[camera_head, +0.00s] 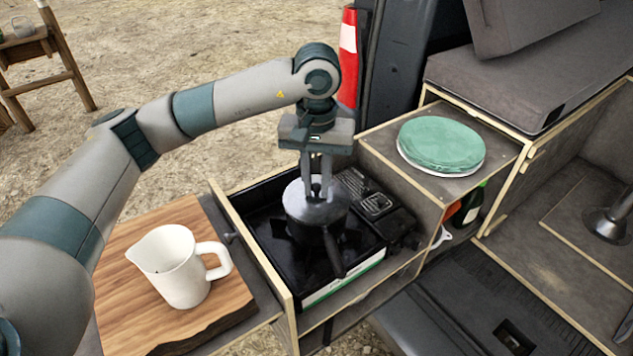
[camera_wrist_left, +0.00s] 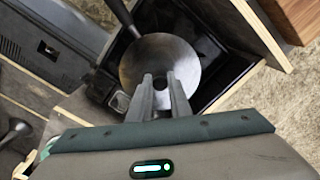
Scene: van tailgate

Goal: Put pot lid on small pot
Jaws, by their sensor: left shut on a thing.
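A small dark pot (camera_head: 313,232) with a black handle stands on the black camping stove (camera_head: 268,231). A grey metal pot lid (camera_head: 316,207) covers its top; from this angle I cannot tell whether it is fully seated on the rim. My left gripper (camera_head: 317,190) points straight down over the pot and is shut on the lid's knob, which the fingers mostly hide. In the left wrist view the round lid (camera_wrist_left: 160,61) lies under the fingertips of the left gripper (camera_wrist_left: 160,80), and the handle (camera_wrist_left: 123,15) sticks out beyond it. My right gripper is not in view.
A white pitcher (camera_head: 178,266) stands on a wooden board (camera_head: 127,288) left of the stove. Green plates (camera_head: 441,143) sit on the box top to the right. Wooden drawer walls (camera_head: 252,255) border the stove. A red and white cone (camera_head: 348,57) stands behind.

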